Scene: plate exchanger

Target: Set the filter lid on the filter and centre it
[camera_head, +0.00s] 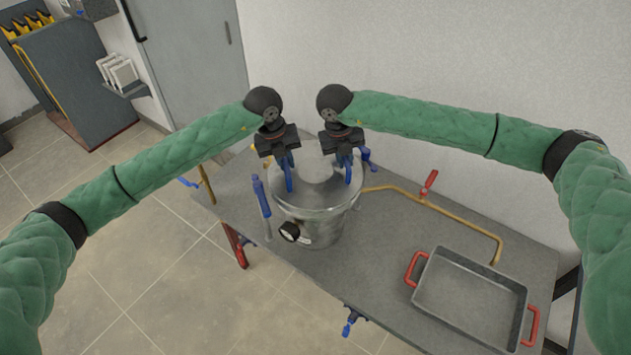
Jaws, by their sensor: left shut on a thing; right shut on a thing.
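The filter (322,230) is a round shiny metal vessel standing on the grey table, with a black-rimmed gauge low on its front. The filter lid (317,182) is a pale metal disc at the top of the filter. I cannot tell whether it touches the rim all round or is centred. My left gripper (289,182) has its blue fingers shut on the lid at its left side. My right gripper (347,176) is shut on the lid at its right side. Both grippers hide parts of the lid and the rim behind.
Blue-handled clamps (261,197) stand around the filter's side. A brass pipe with a red-handled valve (428,183) runs along the table (380,255). A grey tray (428,302) with red handles sits at the right front. A wall is close behind the table.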

